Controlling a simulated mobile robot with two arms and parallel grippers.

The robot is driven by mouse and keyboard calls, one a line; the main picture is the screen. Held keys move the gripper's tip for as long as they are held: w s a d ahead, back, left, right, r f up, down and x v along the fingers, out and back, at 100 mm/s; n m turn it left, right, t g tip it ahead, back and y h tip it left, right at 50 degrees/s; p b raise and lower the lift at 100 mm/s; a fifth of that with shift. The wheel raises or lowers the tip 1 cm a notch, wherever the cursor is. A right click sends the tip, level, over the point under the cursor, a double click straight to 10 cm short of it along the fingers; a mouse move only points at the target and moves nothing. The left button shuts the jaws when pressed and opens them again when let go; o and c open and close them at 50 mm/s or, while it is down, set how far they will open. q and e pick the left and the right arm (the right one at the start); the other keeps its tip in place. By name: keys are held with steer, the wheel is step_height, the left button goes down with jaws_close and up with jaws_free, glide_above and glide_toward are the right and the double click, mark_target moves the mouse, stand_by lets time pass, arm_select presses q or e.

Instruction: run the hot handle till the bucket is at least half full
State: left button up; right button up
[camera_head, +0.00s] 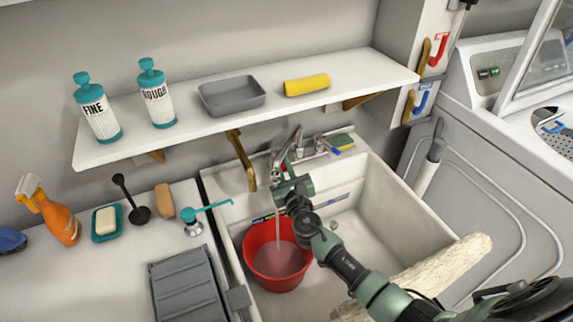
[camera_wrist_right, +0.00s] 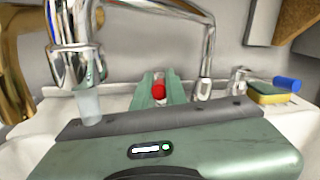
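The red bucket (camera_head: 262,267) stands upright in the sink, under the tap. A stream of water (camera_head: 278,232) falls from the spout into it; its surface shows pinkish inside and the exact level is hard to tell. The chrome tap (camera_head: 298,140) rises at the back of the sink; its spout (camera_wrist_right: 75,65) and the running water also show in the right wrist view. My right gripper (camera_wrist_right: 160,88) has its green fingers close together on either side of the red-marked hot handle (camera_wrist_right: 159,91). My left gripper is not in view.
The white sink (camera_head: 385,220) has a rolled beige cloth-like object (camera_head: 440,265) across its right front. A sponge (camera_head: 341,141) lies right of the tap. A shelf (camera_head: 225,120) with bottles hangs above; a grey rack (camera_head: 185,290) and soap items are on the left counter.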

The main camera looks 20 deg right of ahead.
steer(key=o, duration=0.4)
steer(key=shift+s, duration=0.1)
steer(key=s, duration=0.5)
steer(key=s+a, duration=0.1)
steer(key=s, duration=0.1)
steer(key=shift+s, duration=0.3)
